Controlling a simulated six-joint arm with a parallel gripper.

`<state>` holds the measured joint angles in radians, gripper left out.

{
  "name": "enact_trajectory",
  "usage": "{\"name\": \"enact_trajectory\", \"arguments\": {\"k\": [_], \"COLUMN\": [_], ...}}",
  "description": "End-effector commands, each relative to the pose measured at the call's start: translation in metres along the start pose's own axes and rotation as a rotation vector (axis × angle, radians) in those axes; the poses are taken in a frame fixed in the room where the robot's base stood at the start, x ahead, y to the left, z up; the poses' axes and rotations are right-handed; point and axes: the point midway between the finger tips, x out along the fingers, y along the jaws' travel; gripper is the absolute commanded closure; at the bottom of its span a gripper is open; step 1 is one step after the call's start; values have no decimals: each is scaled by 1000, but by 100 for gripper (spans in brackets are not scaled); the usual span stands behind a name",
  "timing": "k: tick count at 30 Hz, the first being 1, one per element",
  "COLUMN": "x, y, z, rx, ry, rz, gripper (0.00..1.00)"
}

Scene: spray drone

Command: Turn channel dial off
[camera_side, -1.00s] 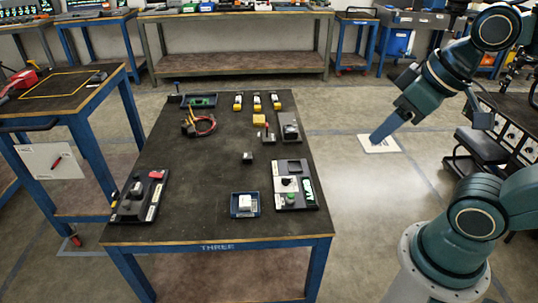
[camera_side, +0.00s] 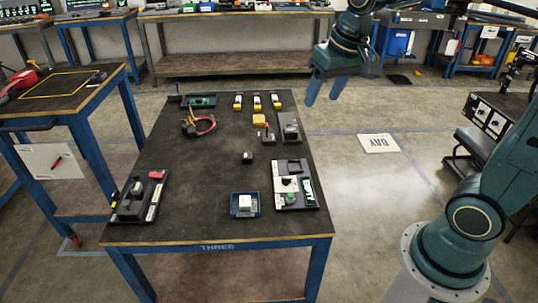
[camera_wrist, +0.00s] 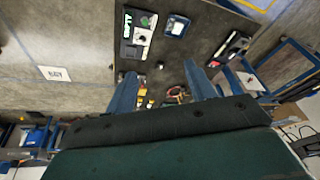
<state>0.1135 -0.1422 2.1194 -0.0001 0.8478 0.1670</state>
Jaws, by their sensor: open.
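A control panel (camera_side: 295,185) lies at the front right of the dark-topped table. It carries a dark round dial (camera_side: 286,181), a green button (camera_side: 291,197) and a lit green display (camera_side: 308,190). I cannot read a dial marking. The panel (camera_wrist: 124,48) also shows in the wrist view, upper left of centre, with its dial (camera_wrist: 142,38). My gripper (camera_side: 325,91) is open and empty, high up near the table's back right corner, well apart from the panel. Its two blue fingers (camera_wrist: 161,70) show spread in the wrist view.
A blue tray (camera_side: 234,213) with a white item sits left of the panel. A black unit (camera_side: 128,209) lies at the front left. A small dark cube (camera_side: 247,158) stands mid-table. Red cables (camera_side: 206,125) and yellow-white items (camera_side: 257,103) lie farther back. Much of the middle is clear.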

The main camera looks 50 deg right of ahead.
Motion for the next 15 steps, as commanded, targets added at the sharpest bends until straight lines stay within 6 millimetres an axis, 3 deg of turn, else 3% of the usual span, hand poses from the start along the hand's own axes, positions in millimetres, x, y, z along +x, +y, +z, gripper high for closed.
{"name": "enact_trajectory", "arguments": {"k": [15], "x": [98], "y": [20], "z": [-81], "rx": [179], "ry": [-111], "rz": [45], "gripper": [45]}}
